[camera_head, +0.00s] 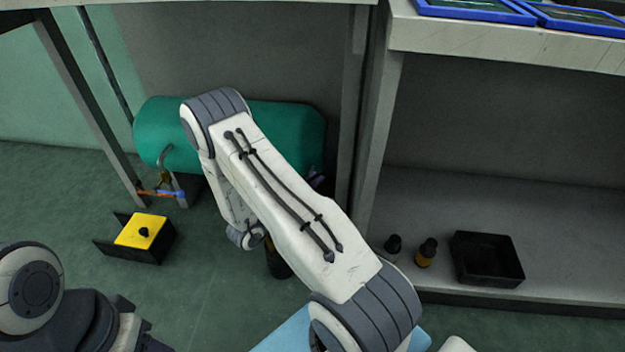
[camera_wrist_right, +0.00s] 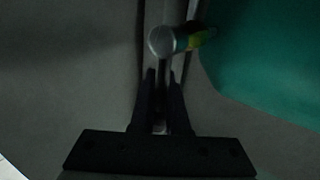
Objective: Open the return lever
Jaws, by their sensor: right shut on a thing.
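In the right wrist view, a lever with a round grey end (camera_wrist_right: 161,41) and a teal and yellow-green band shows just beyond the fingertips. My right gripper (camera_wrist_right: 163,85) has its two dark fingers close together at the lever. What lies between them is dark and hard to make out. The green tank (camera_wrist_right: 265,75) is to the right. In the head view, the tank (camera_head: 160,130) lies under the table, and my right arm crosses in front of it, hiding the gripped spot. Dark parts at the end of my left arm show at the lower left; its fingers are unclear.
Orange and blue handles (camera_head: 163,193) show by the tank's left end. A black box with a yellow top (camera_head: 140,232) stands on the floor. Two small bottles (camera_head: 426,252) and a black bin (camera_head: 487,259) stand on the right shelf. Table legs (camera_head: 355,120) flank the tank.

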